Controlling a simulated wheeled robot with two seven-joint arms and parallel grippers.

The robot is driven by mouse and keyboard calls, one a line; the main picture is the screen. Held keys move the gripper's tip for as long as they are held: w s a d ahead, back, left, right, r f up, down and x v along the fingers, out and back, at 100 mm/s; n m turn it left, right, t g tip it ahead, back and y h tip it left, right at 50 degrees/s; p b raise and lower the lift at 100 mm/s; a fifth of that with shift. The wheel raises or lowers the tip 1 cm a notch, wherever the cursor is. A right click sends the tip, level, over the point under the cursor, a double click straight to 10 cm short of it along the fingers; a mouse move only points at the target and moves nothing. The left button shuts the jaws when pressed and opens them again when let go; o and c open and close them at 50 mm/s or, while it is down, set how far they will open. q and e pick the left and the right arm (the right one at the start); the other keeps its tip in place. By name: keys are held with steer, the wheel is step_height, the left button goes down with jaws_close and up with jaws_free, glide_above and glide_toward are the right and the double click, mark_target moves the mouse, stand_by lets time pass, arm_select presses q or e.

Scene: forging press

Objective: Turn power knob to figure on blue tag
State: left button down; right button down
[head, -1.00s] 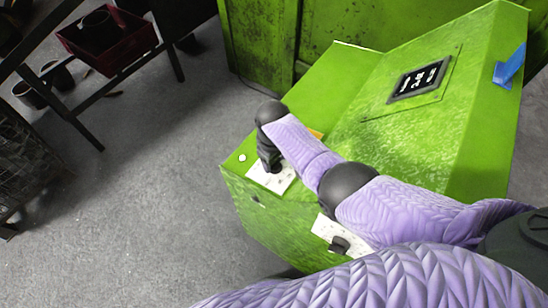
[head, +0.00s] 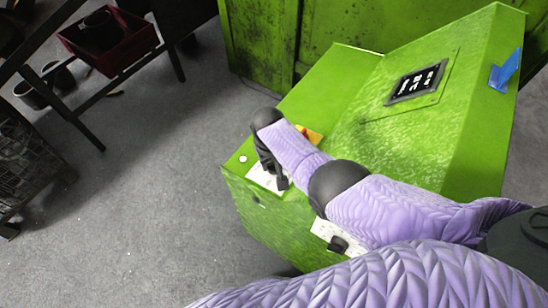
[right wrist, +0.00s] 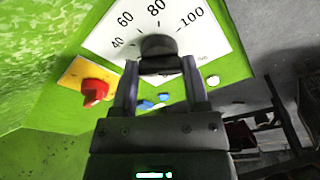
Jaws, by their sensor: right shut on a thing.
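The power knob (right wrist: 158,46) is dark and round on a white dial plate (right wrist: 205,40) marked 40, 60, 80 and 100 in the right wrist view. My right gripper (right wrist: 160,68) is shut on this knob, one finger on each side; its pointer direction cannot be told. In the head view my right gripper (head: 277,180) sits over the plate at the green console's left end and hides the knob. The blue tag (head: 505,70) hangs at the console's upper right; its figure is not readable from here. My left gripper is not in view.
A red knob (right wrist: 93,90) on a yellow plate sits beside the dial. A second black knob (head: 338,244) on a white plate is partly behind my arm. A display (head: 417,82) is on the sloped panel. A dark rack with a red crate (head: 110,50) stands left; the floor between is clear.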

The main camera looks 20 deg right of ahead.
steer(key=m, duration=0.4)
steer(key=shift+a+m+h, duration=0.1)
steer(key=shift+m+h, duration=0.2)
steer(key=shift+h, duration=0.1)
steer(key=m+b, duration=0.1)
steer(key=m, duration=0.3)
steer(key=shift+f+m+h, duration=0.1)
steer(key=shift+m+h, duration=0.2)
steer(key=m+g+b, duration=0.1)
steer(key=m+b, duration=0.1)
steer(key=m, duration=0.3)
steer(key=shift+w, duration=0.1)
steer(key=m+b, duration=0.1)
steer(key=m, duration=0.3)
steer(key=shift+m+g, duration=0.3)
steer(key=shift+g, duration=0.1)
steer(key=shift+m+b, duration=0.3)
steer(key=shift+c, duration=0.4)
jaws_free()
